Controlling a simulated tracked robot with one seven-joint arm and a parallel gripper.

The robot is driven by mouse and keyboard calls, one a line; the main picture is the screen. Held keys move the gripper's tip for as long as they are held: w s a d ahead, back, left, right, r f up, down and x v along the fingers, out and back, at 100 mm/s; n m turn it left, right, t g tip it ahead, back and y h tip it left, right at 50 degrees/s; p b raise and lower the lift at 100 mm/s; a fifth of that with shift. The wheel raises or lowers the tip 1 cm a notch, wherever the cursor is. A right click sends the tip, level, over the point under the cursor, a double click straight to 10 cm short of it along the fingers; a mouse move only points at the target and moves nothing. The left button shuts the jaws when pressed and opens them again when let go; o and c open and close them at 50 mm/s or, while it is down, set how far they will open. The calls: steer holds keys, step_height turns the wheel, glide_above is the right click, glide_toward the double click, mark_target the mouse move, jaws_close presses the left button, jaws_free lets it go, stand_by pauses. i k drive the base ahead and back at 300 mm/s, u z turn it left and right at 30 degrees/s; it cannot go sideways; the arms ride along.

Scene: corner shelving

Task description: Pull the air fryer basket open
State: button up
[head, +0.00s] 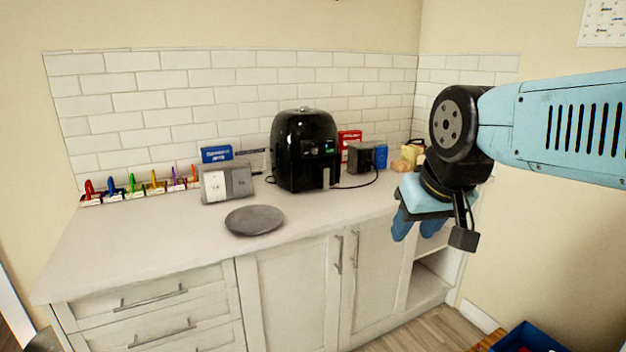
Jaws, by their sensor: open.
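The black air fryer (305,152) stands upright on the counter against the tiled wall. Its basket front (306,176) faces forward, looks closed, and has a light silver handle (326,177) low on the right part. My gripper (419,229) is to the right of the air fryer, in front of the counter's right end, apart from it. Its blue fingers point down, spread and empty. My gripper and arm hide the right end of the counter.
A grey round plate (255,220) lies on the counter in front of the fryer. Several coloured clips line the back left.

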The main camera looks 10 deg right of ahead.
mark_target(305, 166)
steer(key=u, duration=0.1)
steer(key=i, duration=1)
steer(key=z, duration=0.1)
